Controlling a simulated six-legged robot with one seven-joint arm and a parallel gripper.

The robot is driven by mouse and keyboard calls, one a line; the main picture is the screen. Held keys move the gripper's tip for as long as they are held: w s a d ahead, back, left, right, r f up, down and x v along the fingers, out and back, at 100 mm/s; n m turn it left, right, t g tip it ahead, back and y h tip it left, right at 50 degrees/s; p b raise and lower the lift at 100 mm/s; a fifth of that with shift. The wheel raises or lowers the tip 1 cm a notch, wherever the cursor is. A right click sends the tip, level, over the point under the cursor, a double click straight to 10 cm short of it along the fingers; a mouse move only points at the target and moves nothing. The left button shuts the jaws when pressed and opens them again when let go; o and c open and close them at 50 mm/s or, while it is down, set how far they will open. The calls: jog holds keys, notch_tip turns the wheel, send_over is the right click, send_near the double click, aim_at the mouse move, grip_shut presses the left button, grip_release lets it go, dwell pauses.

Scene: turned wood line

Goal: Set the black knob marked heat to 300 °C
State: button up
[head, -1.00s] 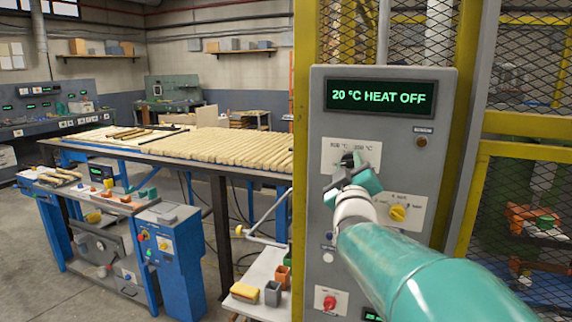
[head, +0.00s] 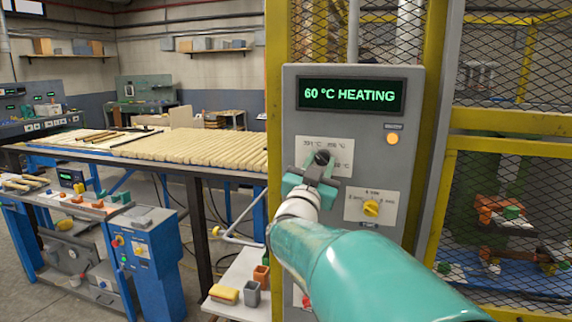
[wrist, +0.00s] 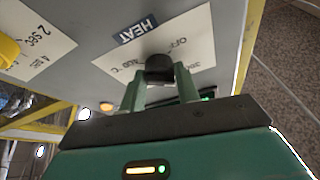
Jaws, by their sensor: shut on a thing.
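The black heat knob (head: 322,157) sits on a white dial plate (head: 342,150) on the grey control panel. In the wrist view the knob (wrist: 159,68) is between the two fingers, below a dark HEAT label (wrist: 136,30). My gripper (head: 318,166) is shut on the knob; it also shows in the wrist view (wrist: 160,90). The fingers hide part of the knob and some dial marks, so I cannot read its pointer. The display (head: 350,95) reads "60 °C HEATING". An amber lamp (head: 392,138) below it is lit.
A yellow knob (head: 371,208) on its own plate is close to the right of my gripper. A yellow-framed mesh fence (head: 510,130) stands at the right. A bench with wooden rods (head: 190,145) stands at the left, with small bins (head: 251,295) in front.

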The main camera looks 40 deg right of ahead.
jog(key=shift+m+g, duration=0.7)
jog(key=shift+m, duration=0.7)
jog(key=o, duration=1)
jog(key=shift+a, duration=0.15)
jog(key=v, duration=1.3)
jog(key=shift+a+f, duration=0.2)
jog(key=shift+f, duration=0.15)
